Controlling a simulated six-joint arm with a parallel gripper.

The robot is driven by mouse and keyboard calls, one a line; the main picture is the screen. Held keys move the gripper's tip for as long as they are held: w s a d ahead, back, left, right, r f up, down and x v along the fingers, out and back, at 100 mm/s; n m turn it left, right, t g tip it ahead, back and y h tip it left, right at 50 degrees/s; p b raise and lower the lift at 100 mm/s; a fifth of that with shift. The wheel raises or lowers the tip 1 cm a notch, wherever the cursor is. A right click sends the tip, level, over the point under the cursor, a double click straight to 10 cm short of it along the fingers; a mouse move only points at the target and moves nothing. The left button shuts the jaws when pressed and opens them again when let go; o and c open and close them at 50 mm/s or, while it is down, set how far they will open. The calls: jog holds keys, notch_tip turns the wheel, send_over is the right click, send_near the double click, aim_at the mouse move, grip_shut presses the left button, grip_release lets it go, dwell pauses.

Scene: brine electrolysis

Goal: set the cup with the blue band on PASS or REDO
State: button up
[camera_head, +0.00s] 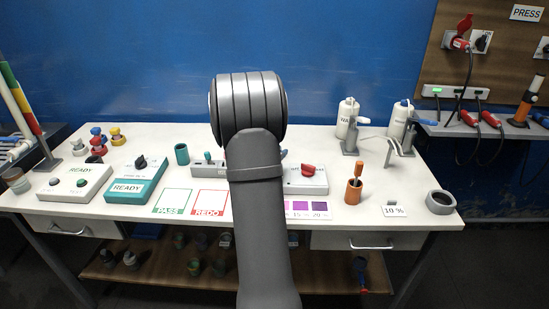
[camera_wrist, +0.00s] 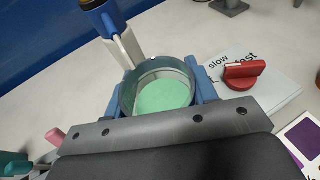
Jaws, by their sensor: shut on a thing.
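My gripper (camera_wrist: 158,92) is shut on a cup (camera_wrist: 130,99) in the wrist view, with a blue finger on each side. The cup has a dark teal-grey rim and pale green inside; its outer wall is mostly hidden, so I cannot tell whether it carries a blue band. In the head view my arm hides the gripper and the cup. The green-edged PASS card (camera_head: 173,201) and the red-edged REDO card (camera_head: 209,203) lie side by side on the white table, left of my arm. Both look bare.
A teal cup (camera_head: 181,154) stands behind the cards. READY boxes (camera_head: 130,190) are at left. A red-knobbed box (camera_head: 306,182), an orange pot (camera_head: 353,194) and a grey ring (camera_head: 440,203) are at right. White bottles (camera_head: 345,120) stand at the back.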

jog(key=s+d+r, duration=0.6)
jog(key=d+r, duration=0.1)
jog(key=d, duration=0.3)
jog(key=s+a+f, duration=0.2)
jog(key=s+a, duration=0.1)
jog(key=a, duration=0.7)
jog(key=s+a+f, duration=0.2)
jog(key=a, duration=0.8)
jog(key=shift+y, duration=0.3)
jog(key=a+f, duration=0.2)
jog(key=a, duration=0.1)
jog(key=w+a+f, duration=0.1)
jog(key=a+f, duration=0.1)
jog(key=a, duration=0.2)
jog(key=a+f, duration=0.3)
jog(key=shift+w+a, duration=0.2)
jog(key=shift+a, duration=0.1)
jog(key=shift+a+f, duration=0.1)
jog(key=shift+f, duration=1.9)
jog(key=shift+f, duration=0.15)
jog(key=o, duration=1.2)
